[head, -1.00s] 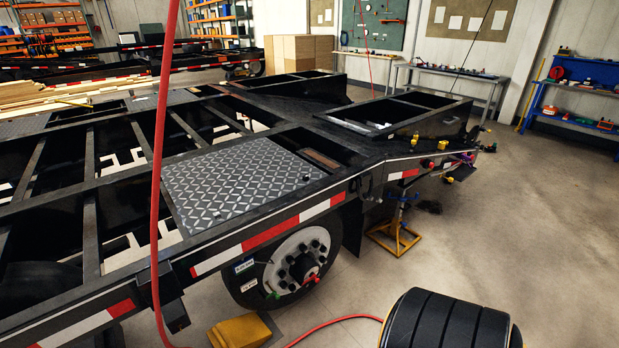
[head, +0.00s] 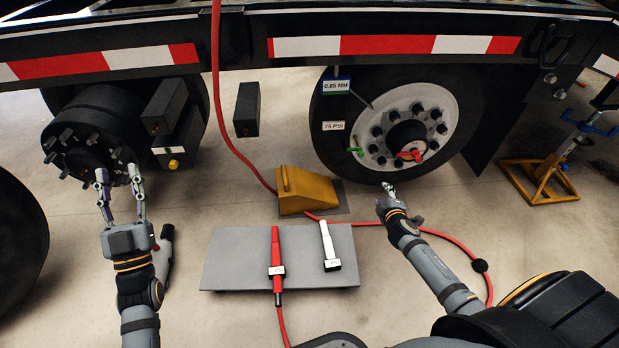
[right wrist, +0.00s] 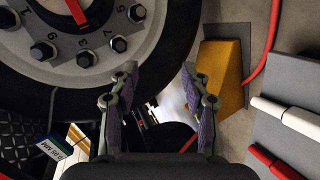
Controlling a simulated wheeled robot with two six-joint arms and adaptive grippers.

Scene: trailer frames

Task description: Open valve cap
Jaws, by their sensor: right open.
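A small green piece (head: 356,151), which looks like the valve cap, sits at the left of the silver rim of the mounted wheel (head: 445,100), beside a "75 PSI" tag (head: 333,125). I cannot make it out in the right wrist view. My right gripper (head: 388,190) is in front of the tyre's lower edge, below and right of the green piece. In the right wrist view my right gripper (right wrist: 158,72) is open and empty, with the tyre to its upper left. My left gripper (head: 120,190) is open before the bare black hub (head: 90,140), touching nothing clearly.
A yellow wheel chock (head: 305,190) stands left of the tyre. A grey board (head: 225,260) on the floor bears a red tool (head: 276,255) and a white tool (head: 328,245). A red hose (head: 455,242) crosses the floor. A yellow jack stand (head: 540,180) is at right.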

